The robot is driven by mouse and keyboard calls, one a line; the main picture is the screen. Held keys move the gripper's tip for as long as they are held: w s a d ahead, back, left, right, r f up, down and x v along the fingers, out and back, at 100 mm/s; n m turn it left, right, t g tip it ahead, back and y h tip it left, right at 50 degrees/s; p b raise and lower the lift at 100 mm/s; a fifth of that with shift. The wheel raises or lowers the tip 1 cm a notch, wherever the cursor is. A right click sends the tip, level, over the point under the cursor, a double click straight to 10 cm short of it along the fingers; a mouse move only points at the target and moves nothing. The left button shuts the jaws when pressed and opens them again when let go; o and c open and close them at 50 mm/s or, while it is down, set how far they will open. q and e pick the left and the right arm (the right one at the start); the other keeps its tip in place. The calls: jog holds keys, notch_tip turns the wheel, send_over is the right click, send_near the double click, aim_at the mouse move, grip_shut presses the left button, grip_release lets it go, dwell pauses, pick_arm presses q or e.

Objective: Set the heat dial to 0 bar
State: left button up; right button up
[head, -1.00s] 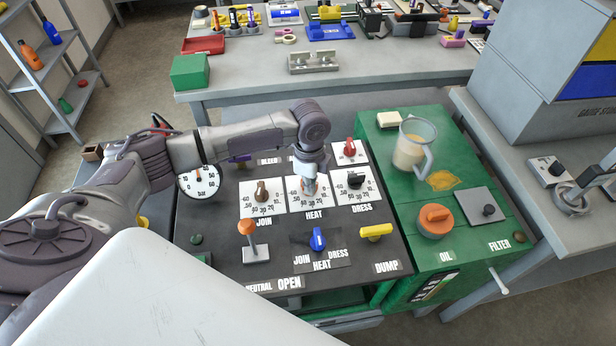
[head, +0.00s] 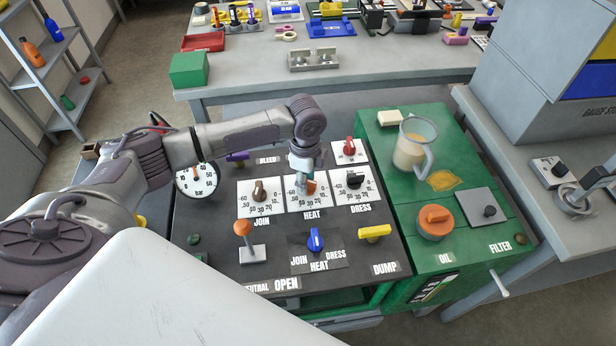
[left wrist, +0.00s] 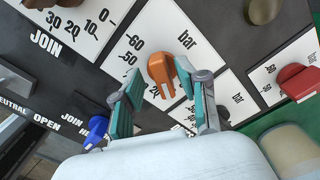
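The heat dial is an orange knob (head: 311,187) on a white scale plate marked in bar, above the HEAT label. In the left wrist view the heat dial (left wrist: 162,72) shows between my fingertips, its narrow tongue toward the bottom of the picture. My left gripper (head: 301,182) is at the dial, over the left part of its plate. In the left wrist view my left gripper (left wrist: 157,76) has its teal fingers apart, one on each side of the knob; I cannot tell whether they touch it. The fingers hide part of the scale. My right gripper is not in view.
The join dial (head: 260,191) is close on the left, the dress dial (head: 354,180) on the right. A red knob (head: 349,146) stands behind. A blue selector (head: 315,240), an orange-topped lever (head: 243,229) and a yellow dump handle (head: 374,233) are in front.

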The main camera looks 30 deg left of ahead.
pick_arm(q)
jog(key=shift+d+r, duration=0.1)
jog(key=shift+r, duration=0.15)
notch_tip(320, 180, up, 12)
jog(key=shift+w+f, duration=0.2)
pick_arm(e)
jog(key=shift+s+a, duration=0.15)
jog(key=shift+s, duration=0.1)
